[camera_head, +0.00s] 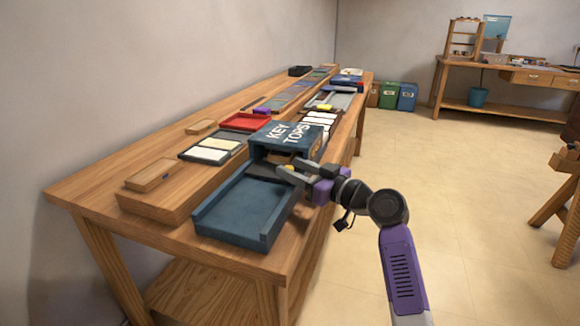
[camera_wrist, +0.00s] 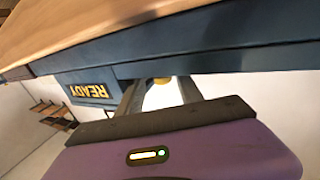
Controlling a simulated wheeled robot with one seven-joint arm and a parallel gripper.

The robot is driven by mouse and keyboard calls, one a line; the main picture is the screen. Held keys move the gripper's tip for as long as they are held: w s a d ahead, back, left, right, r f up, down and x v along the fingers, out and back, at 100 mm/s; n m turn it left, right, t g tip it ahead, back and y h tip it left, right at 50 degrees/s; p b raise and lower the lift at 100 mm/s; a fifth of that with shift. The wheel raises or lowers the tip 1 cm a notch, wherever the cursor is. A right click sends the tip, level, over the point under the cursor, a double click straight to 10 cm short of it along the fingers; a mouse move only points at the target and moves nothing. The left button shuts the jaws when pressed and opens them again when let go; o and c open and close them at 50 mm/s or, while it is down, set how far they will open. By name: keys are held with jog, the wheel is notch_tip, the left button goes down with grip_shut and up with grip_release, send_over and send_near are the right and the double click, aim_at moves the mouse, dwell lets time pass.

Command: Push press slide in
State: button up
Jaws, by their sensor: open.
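The press is a dark blue housing (camera_head: 300,137) lettered "KEY TOPS" on the near part of the bench. A dark blue tray (camera_head: 238,210), which looks like its slide, extends toward the near end of the bench. My gripper (camera_head: 284,170) is at the right side of the press, by the housing's open front. In the wrist view my gripper (camera_wrist: 160,84) is open, its fingers either side of a small yellow part (camera_wrist: 161,81) under a long blue edge (camera_wrist: 225,58). Contact cannot be told. A blue panel (camera_wrist: 88,88) there reads "READY". The housing's inside is mostly hidden.
The long wooden bench (camera_head: 85,193) runs along the wall. A red tray (camera_head: 246,122), pale pieces in a dark tray (camera_head: 212,150) and wooden blocks (camera_head: 150,176) lie to the left and behind. Open floor (camera_head: 470,200) lies to the right.

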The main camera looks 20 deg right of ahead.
jog(key=shift+v, duration=3.05)
